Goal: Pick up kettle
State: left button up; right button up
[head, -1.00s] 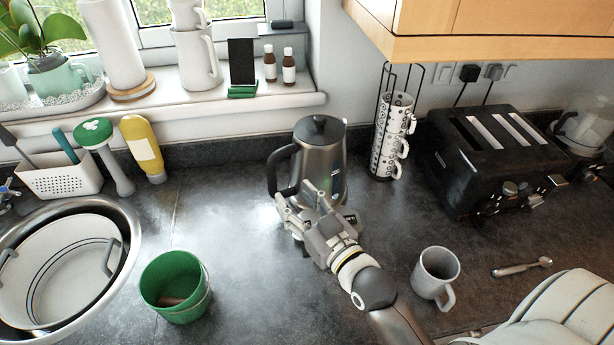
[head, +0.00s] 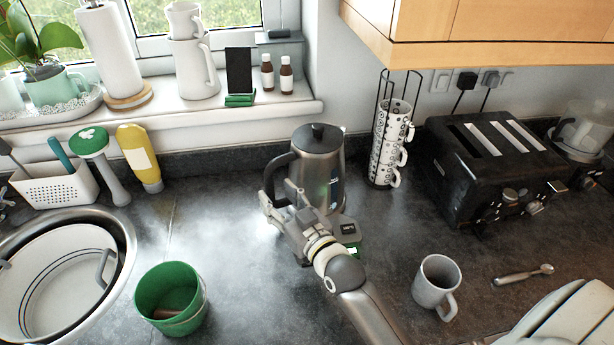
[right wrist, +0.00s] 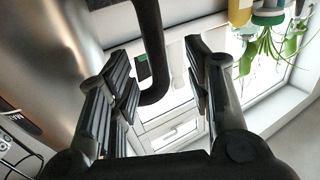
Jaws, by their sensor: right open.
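The kettle (head: 318,170) is dark metallic grey with a black lid and a black handle (head: 273,176) on its left side. It stands upright on the counter, on a base with a small lit green display at the front right. My right gripper (head: 278,204) is in front of the kettle at its handle side. In the right wrist view its open fingers (right wrist: 160,85) stand on either side of the lower black handle (right wrist: 152,50), with gaps on both sides. The kettle's shiny body (right wrist: 45,50) fills the left of that view. My left gripper is not in view.
A black toaster (head: 490,165) and a rack of patterned mugs (head: 388,150) stand right of the kettle. A grey mug (head: 435,285) is at front right. A green bucket (head: 170,298) and round sink (head: 125,245) are at left. Counter between bucket and kettle is clear.

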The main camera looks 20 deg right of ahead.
aim_at(272, 188)
jog(key=w, duration=0.2)
jog(key=w+p, duration=0.1)
jog(key=w, duration=0.1)
jog(key=shift+a+f, duration=0.15)
grip_shut()
dwell(0.4)
